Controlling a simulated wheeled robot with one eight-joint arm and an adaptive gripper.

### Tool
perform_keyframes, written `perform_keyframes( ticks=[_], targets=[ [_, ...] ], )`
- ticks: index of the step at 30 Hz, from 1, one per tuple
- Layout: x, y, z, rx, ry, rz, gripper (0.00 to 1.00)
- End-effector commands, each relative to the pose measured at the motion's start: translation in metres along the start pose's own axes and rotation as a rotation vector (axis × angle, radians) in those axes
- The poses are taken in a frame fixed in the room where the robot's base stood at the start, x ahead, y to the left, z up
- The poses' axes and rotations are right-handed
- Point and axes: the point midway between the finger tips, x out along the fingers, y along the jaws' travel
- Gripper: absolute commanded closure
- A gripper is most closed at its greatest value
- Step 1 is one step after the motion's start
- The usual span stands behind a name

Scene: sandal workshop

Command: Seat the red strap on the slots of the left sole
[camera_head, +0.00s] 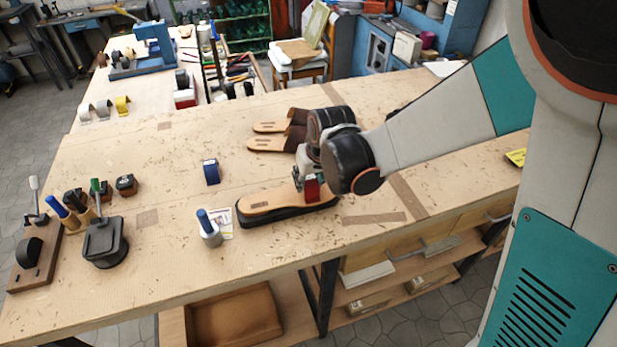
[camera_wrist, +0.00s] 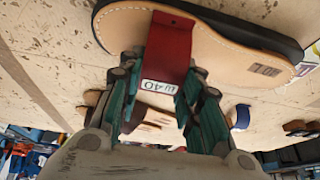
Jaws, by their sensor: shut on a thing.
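The left sole (camera_head: 262,204) is a tan insole on a black outsole. It lies flat on the bench in the middle of the head view and spans the top of the wrist view (camera_wrist: 225,55). My gripper (camera_head: 309,181) is shut on the red strap (camera_head: 312,189), over the sole's right part. In the wrist view the strap (camera_wrist: 170,48) arches between my fingers (camera_wrist: 165,78), across the sole's width, with a white label facing the camera. I cannot tell whether its ends touch the sole or sit in the slots; the slots are hidden.
A blue strap (camera_head: 211,172) stands on the bench to the left. Two sandals with brown straps (camera_head: 270,145) lie behind my gripper. A blue-topped bottle (camera_head: 208,228) and card stand near the sole's left end. Tools (camera_head: 105,242) crowd the bench's left; its front right is clear.

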Motion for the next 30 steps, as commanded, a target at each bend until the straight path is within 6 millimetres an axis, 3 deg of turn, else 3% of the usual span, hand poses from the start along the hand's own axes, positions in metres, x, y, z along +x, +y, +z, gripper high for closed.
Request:
perform_keyframes(
  ticks=[9,10,12,23,30],
  targets=[
    [0.004,0.0,0.002,0.0,0.0,0.0,0.81],
    [0.003,0.0,0.001,0.0,0.0,0.0,0.61],
    [0.003,0.0,0.001,0.0,0.0,0.0,0.45],
    [0.002,0.0,0.001,0.0,0.0,0.0,0.44],
    [-0.018,0.0,0.001,0.0,0.0,0.0,0.44]
  ],
)
